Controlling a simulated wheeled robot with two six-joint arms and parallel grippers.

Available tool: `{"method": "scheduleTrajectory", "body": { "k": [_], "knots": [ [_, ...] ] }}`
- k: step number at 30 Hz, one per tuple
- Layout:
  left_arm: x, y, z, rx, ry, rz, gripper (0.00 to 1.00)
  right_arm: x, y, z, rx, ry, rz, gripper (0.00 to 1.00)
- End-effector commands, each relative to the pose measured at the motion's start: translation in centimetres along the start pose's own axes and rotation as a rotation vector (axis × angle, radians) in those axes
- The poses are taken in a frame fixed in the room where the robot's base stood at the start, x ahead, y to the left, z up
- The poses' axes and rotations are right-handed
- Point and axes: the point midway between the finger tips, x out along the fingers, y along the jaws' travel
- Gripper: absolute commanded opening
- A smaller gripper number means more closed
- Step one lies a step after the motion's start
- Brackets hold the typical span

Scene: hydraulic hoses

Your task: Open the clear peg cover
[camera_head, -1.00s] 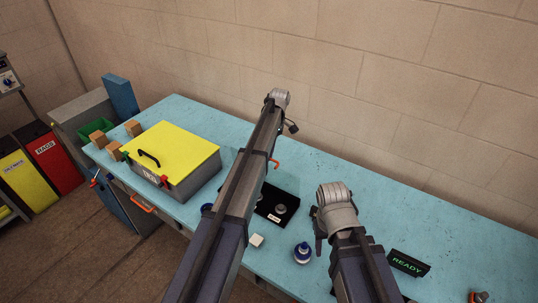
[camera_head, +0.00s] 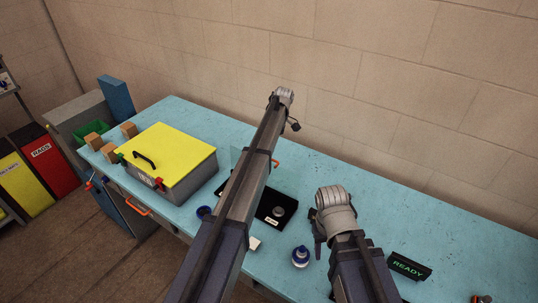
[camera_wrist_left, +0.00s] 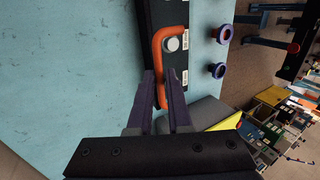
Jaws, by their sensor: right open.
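An orange handle (camera_wrist_left: 160,55) stands at the black peg base in the left wrist view. A grey round peg (camera_wrist_left: 172,44) shows inside its loop. The clear cover itself is hard to make out. My left gripper (camera_wrist_left: 163,80) has one finger on each side of the handle's lower part; whether they press on it is unclear. In the head view a bit of the handle (camera_head: 276,162) shows beside my left arm, which hides the left gripper and part of the black base (camera_head: 264,218). My right gripper (camera_head: 319,240) is open and empty above the table.
A grey box with a yellow lid (camera_head: 175,150) stands on the blue table (camera_head: 400,220), left of my left arm. A blue-and-white round part (camera_head: 300,257) and a READY sign (camera_head: 409,265) are near the front. The table's back right is clear.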

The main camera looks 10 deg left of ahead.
Motion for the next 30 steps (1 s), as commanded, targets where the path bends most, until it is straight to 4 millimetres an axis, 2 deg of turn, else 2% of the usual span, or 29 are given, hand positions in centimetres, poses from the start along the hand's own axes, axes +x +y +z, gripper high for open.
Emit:
{"method": "scheduleTrajectory", "body": {
  "k": [1,6,14,19,23,30],
  "knots": [
    [0.0,0.0,0.0,0.0,0.0,0.0,0.24,0.0,0.0,0.0,0.0,0.0,0.0,0.5],
    [0.0,0.0,0.0,0.001,0.0,0.001,0.42,0.0,0.0,0.0,0.0,0.0,0.0,0.5],
    [-0.1,0.0,0.1,0.001,0.0,0.001,0.42,-0.1,0.0,0.0,0.0,0.0,0.0,0.5],
    [-0.8,0.0,0.1,0.001,0.0,0.001,0.42,-0.7,0.1,0.0,0.001,0.0,0.0,0.5],
    [-2.1,-0.1,0.1,0.002,0.0,0.001,0.42,-1.9,0.2,0.1,0.003,0.0,-0.001,0.5],
    [-5.5,-0.1,0.0,0.002,0.0,0.001,0.42,-4.9,0.5,0.3,0.01,0.0,-0.002,0.5]
  ]
}}
